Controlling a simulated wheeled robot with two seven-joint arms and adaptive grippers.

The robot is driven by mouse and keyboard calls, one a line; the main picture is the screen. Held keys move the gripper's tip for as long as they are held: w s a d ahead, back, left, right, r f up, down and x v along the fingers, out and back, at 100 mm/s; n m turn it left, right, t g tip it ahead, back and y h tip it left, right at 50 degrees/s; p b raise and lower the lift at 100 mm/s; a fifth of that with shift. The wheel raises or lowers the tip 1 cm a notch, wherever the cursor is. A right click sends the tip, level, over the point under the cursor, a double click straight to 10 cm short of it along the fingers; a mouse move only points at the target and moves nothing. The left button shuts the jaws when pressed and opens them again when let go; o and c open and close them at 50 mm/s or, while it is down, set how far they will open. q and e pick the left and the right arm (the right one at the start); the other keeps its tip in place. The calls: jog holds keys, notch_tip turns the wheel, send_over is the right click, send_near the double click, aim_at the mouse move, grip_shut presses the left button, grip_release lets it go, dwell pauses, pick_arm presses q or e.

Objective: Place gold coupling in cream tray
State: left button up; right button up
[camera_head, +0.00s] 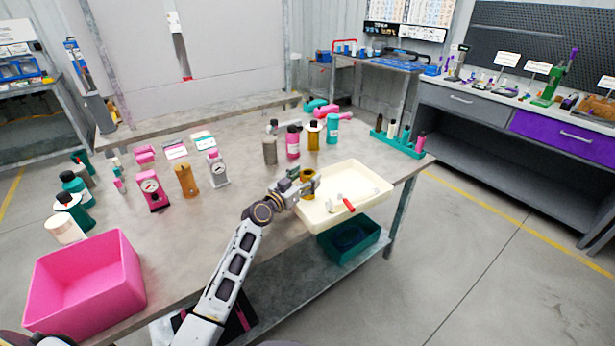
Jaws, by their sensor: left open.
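The gold coupling (308,184), a short ring-like cylinder with a dark opening on top, is at the left end of the cream tray (368,186). My left gripper (302,185) is open right at the coupling, with its fingers close around or beside it. The fingers hide part of the coupling. I cannot tell whether it rests on the tray floor or touches the fingers. The tray is shallow and sits at the table's right front edge. My right gripper is not in view.
A red-handled item (348,205) and small pale parts lie in the tray. Bottles, including a pink one (293,142), stand behind it. A pink bin (85,283) stands at the front left. A green rack (398,142) is at the table's right end.

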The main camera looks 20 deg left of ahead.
pick_arm(q)
jog(key=shift+v, duration=5.05)
jog(key=shift+s+r, duration=0.1)
jog(key=shift+s, duration=0.1)
